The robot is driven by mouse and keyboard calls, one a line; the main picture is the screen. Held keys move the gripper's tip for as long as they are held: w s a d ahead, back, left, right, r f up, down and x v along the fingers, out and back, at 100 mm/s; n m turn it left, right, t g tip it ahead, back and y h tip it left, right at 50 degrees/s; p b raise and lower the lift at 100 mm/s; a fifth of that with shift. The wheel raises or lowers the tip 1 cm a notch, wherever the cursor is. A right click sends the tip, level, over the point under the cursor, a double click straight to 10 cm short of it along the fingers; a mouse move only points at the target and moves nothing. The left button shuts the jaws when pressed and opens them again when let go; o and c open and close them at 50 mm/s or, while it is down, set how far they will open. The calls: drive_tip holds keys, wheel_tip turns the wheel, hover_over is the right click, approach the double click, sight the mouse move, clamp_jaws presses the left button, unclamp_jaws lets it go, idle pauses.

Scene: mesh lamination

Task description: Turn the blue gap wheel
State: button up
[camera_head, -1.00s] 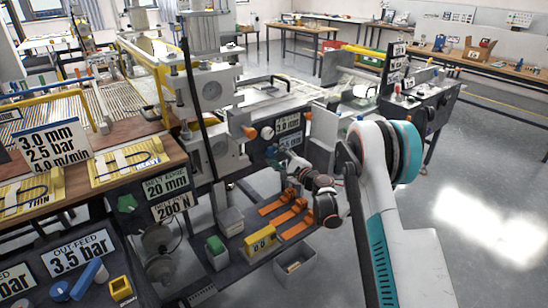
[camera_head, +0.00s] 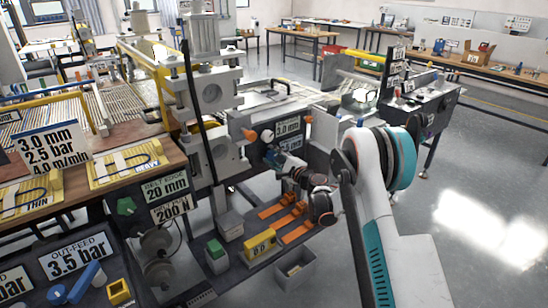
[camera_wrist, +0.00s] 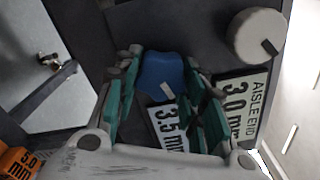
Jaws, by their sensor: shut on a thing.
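In the wrist view the blue wheel (camera_wrist: 160,72) sits on a dark panel, with a pale pointer mark on its lower right edge. My gripper (camera_wrist: 160,62) has its green-padded fingers on the left and right sides of the wheel, shut on it. A white label reading "3.5 mm" (camera_wrist: 168,128) lies below the wheel, partly hidden by the right finger. In the head view my gripper (camera_head: 279,163) is at the machine's front panel beneath the "3.0 mm" sign; the blue wheel is hard to make out there.
A white knob (camera_wrist: 258,37) with a dark mark and an "AISLE END 3.0 mm" label (camera_wrist: 243,105) are close on the right. An orange "5.0 mm" tag (camera_wrist: 20,162) shows at lower left. Orange shims (camera_head: 285,210) and a yellow block (camera_head: 259,246) lie on the shelf below my arm.

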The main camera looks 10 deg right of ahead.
drive_tip(key=n, duration=0.4)
idle(0.3)
drive_tip(key=o, duration=0.8)
drive_tip(key=v, duration=1.2)
